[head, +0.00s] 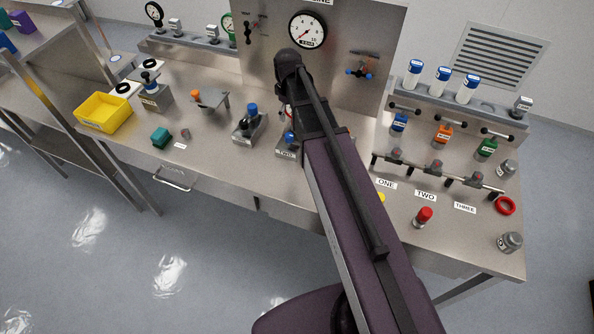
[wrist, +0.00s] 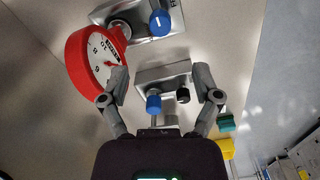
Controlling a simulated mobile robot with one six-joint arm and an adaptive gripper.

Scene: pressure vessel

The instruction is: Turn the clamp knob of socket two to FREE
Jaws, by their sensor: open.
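Socket two is a grey block (head: 286,152) labelled TWO, partly behind my arm in the head view. Its blue knob (head: 290,137) also shows in the wrist view (wrist: 160,22), with a white mark; its setting is not readable. A red-rimmed gauge (wrist: 92,58) stands at this block. A neighbouring block (wrist: 165,76), with a blue knob (wrist: 153,103) and a black knob (wrist: 183,95), appears between my fingers in the wrist view. My gripper (wrist: 160,74) is open and empty, with socket two's knob beyond the fingertips. In the head view my arm hides it.
A yellow bin (head: 103,113) and a green block (head: 160,137) lie left on the bench (head: 215,160). A grey panel (head: 270,60) with a gauge stands behind.

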